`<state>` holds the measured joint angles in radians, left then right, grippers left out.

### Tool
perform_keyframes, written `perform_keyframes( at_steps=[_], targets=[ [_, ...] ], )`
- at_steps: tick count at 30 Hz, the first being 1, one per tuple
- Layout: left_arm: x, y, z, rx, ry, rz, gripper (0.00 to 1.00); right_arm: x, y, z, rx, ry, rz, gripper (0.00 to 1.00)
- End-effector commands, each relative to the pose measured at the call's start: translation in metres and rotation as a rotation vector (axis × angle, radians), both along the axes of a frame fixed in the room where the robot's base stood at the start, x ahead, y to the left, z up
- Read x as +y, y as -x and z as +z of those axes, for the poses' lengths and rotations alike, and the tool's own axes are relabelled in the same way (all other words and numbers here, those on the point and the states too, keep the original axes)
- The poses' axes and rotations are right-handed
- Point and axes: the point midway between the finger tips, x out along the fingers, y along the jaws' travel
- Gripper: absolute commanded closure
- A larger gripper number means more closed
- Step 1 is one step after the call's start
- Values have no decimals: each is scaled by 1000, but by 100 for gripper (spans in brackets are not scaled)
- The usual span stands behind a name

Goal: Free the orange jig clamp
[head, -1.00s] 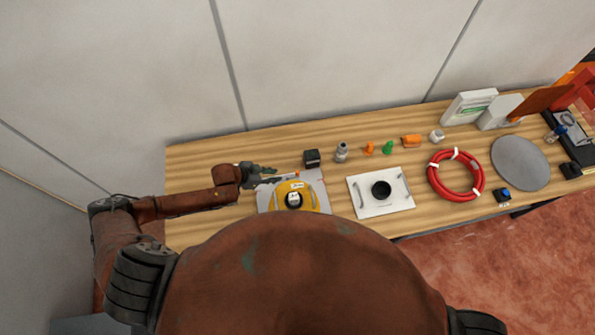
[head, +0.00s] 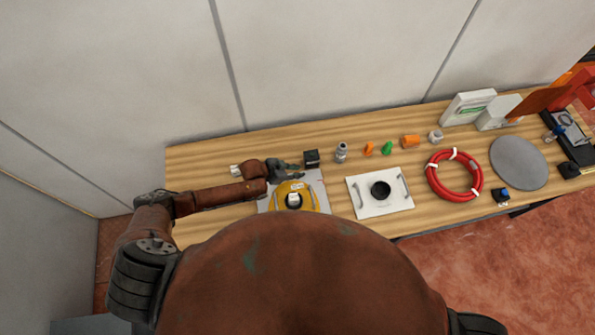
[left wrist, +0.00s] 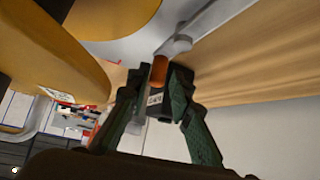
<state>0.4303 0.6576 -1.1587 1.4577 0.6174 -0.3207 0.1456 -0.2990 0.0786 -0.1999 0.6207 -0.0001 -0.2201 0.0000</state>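The orange jig clamp (left wrist: 159,70) shows in the left wrist view as a short orange handle beside a grey rounded part. It stands at the jig plate (head: 318,182), which carries a yellow domed shell (head: 276,196) with a white-and-black centre. My left gripper (head: 297,166) is over the back edge of the plate and hides the clamp in the head view. In the left wrist view its green-grey fingertips (left wrist: 157,75) are parted, one on each side of the orange handle. Firm contact cannot be seen. My right gripper is not in view.
A black box (head: 312,157) stands just behind the left gripper, with a grey bottle (head: 341,152) to its right. A small white object (head: 236,170) lies left of the jig. A white plate with handles (head: 366,205) and a red ring (head: 437,187) lie further right.

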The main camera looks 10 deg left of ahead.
Motion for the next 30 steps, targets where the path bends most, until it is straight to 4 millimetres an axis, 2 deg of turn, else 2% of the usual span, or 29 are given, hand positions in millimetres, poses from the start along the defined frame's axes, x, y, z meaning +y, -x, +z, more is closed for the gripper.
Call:
perform_keyframes(
  at_steps=[4, 13, 20, 30],
  targets=[
    [0, 0, 0, 0, 0, 0, 80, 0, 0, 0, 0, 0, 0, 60],
    [1, 0, 0, -1, -1, 0, 100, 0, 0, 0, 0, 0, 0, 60],
    [1, -1, 0, -2, -1, -2, 100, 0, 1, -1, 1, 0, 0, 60],
    [-2, 2, 0, -6, -1, -111, 100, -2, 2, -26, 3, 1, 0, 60]
  ],
)
